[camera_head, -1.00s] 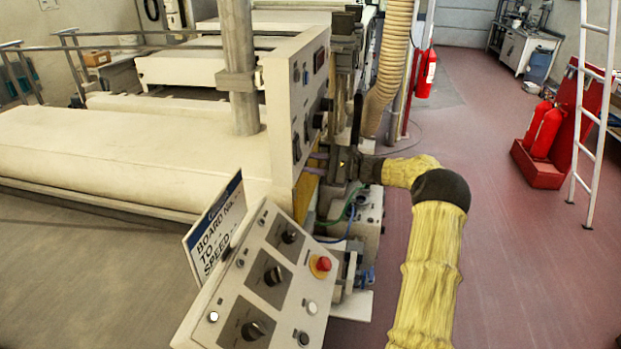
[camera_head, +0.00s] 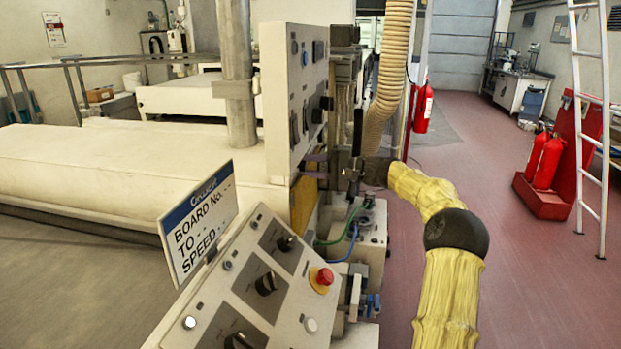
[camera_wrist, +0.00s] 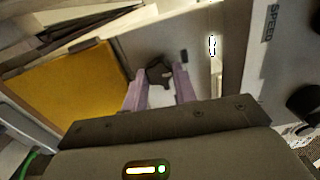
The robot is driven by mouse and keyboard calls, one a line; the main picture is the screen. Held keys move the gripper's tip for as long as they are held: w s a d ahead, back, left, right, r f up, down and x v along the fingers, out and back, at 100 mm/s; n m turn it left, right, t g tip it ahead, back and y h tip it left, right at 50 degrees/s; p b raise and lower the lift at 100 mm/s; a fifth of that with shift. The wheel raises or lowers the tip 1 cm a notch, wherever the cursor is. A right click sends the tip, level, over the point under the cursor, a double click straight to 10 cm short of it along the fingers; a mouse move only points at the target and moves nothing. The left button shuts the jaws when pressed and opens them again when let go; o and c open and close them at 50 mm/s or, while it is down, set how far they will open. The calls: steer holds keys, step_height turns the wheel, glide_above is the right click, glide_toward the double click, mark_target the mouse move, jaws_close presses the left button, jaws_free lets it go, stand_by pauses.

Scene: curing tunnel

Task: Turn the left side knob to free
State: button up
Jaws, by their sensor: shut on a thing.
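A black knob (camera_wrist: 158,72) sits on a pale panel face in the wrist view. The two purple fingers of my gripper (camera_wrist: 156,88) stand on either side of it and are shut on it. In the head view my gripper (camera_head: 313,167) reaches in from the right at the lower part of the upright cream panel (camera_head: 279,95). The knob is hidden there, and its pointer setting cannot be read in either view.
A tilted control box (camera_head: 210,297) with several black knobs and a red button (camera_head: 321,280) stands in front. A "BOARD No." sign (camera_head: 197,223) is beside it. A ribbed hose (camera_head: 391,75) hangs behind my gripper. Red floor at right is open before a ladder (camera_head: 589,130).

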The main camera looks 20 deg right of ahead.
steer(key=shift+n+b, duration=0.3)
steer(key=shift+n, duration=0.1)
steer(key=o, duration=1)
steer(key=shift+s+d, duration=0.1)
steer(key=v, duration=1.7)
steer(key=shift+s+d+b, duration=0.1)
steer(key=shift+b, duration=0.3)
steer(key=shift+f, duration=0.1)
